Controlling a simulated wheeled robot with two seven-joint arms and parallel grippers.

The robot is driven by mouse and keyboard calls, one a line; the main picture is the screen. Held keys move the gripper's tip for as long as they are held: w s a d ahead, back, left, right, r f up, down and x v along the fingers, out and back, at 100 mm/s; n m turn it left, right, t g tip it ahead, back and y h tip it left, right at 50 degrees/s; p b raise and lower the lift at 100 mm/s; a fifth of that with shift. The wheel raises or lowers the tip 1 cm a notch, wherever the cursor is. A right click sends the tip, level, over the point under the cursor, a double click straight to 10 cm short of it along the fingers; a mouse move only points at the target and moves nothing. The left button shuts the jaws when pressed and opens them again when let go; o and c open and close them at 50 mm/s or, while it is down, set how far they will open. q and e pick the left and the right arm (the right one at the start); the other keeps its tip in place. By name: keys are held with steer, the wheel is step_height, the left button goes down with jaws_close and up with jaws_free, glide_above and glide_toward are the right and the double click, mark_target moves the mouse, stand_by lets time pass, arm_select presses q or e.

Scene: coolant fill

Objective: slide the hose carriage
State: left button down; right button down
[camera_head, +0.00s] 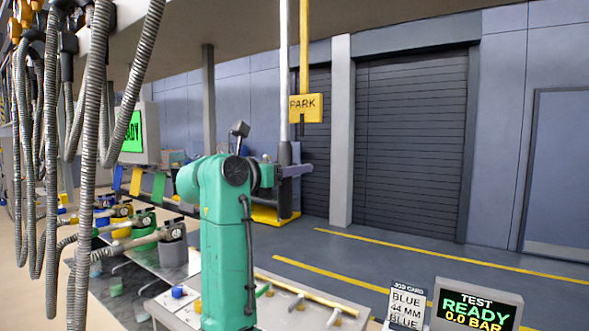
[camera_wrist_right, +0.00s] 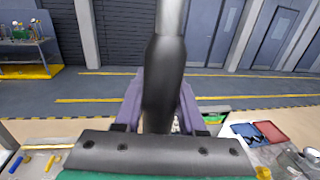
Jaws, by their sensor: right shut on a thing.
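The carriage's pull handle is a pale vertical pole (camera_head: 284,70) that hangs from above and ends in a dark grip (camera_head: 285,154). My right gripper (camera_head: 290,171), on the green arm, is shut around this grip. In the right wrist view the dark grip (camera_wrist_right: 164,80) stands upright between the two purple fingers (camera_wrist_right: 158,110). Several ribbed grey hoses (camera_head: 92,130) hang at the left. The carriage itself is not clearly visible above. My left gripper is not in view.
A yellow PARK sign (camera_head: 306,107) hangs on a yellow pole just right of the handle. Nozzles lie on the bench at left. A job card (camera_head: 407,307) and a READY test display (camera_head: 474,307) stand front right. The floor beyond is open.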

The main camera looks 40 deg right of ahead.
stand_by(0.3)
steer(key=shift+s+d+b, duration=0.2)
steer(key=shift+s+b, duration=0.3)
steer(key=shift+b, duration=0.25)
steer(key=c, duration=0.5)
jaws_free()
steer(key=shift+s, duration=0.35)
